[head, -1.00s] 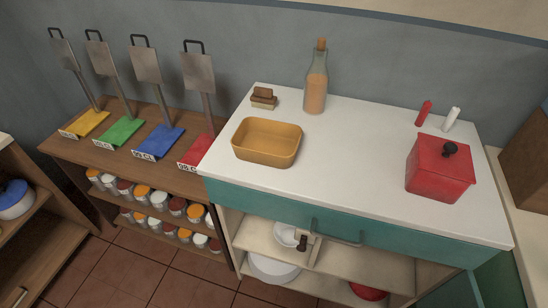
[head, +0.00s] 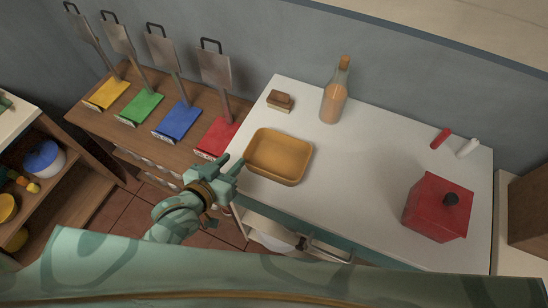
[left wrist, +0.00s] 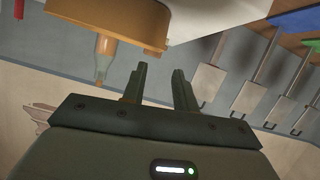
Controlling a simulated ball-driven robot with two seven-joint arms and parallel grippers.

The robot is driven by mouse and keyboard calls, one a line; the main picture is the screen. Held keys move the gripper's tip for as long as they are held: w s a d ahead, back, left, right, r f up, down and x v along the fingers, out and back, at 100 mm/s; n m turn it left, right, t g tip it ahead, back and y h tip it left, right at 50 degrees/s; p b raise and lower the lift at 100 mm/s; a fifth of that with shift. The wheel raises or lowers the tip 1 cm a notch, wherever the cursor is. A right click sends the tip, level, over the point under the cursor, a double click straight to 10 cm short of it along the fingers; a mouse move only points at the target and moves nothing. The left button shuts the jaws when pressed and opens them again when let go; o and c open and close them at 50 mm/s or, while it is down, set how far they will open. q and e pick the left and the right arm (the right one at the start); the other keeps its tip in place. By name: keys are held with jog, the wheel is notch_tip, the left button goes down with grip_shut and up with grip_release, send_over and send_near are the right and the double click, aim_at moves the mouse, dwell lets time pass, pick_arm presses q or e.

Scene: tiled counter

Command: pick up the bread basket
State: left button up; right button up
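The bread basket (head: 279,157) is a tan-orange, rounded rectangular tray that looks empty. It sits near the left front edge of the white counter. My left gripper (head: 231,163) is just left of the basket's left end, apart from it. The left wrist view shows the two fingers (left wrist: 160,80) apart with nothing between them. The basket's side (left wrist: 105,22) fills the upper left of that view, beyond the fingers. My right gripper is not in view.
A glass bottle (head: 334,95) and a small brown-and-cream block (head: 280,101) stand behind the basket. A red lidded box (head: 437,208) is at the right, near red and white sticks. The counter's middle is clear.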

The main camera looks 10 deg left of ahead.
aim_at(248, 146)
pick_arm(q)
jog(key=x, duration=0.3)
jog(key=shift+d, duration=0.1)
jog(key=shift+w+d+f+b, duration=0.2)
jog(key=shift+w+f+b, duration=0.15)
jog(key=shift+w, duration=0.3)
jog(key=b+x, duration=0.1)
jog(key=x, duration=0.2)
jog(key=shift+w+f, duration=0.25)
jog(key=shift+f, duration=0.1)
jog(key=shift+w+d+f, duration=0.1)
jog(key=shift+w+d, duration=0.1)
jog(key=shift+w, duration=0.2)
jog(key=shift+s, duration=0.1)
jog(key=shift+c, duration=0.7)
grip_shut()
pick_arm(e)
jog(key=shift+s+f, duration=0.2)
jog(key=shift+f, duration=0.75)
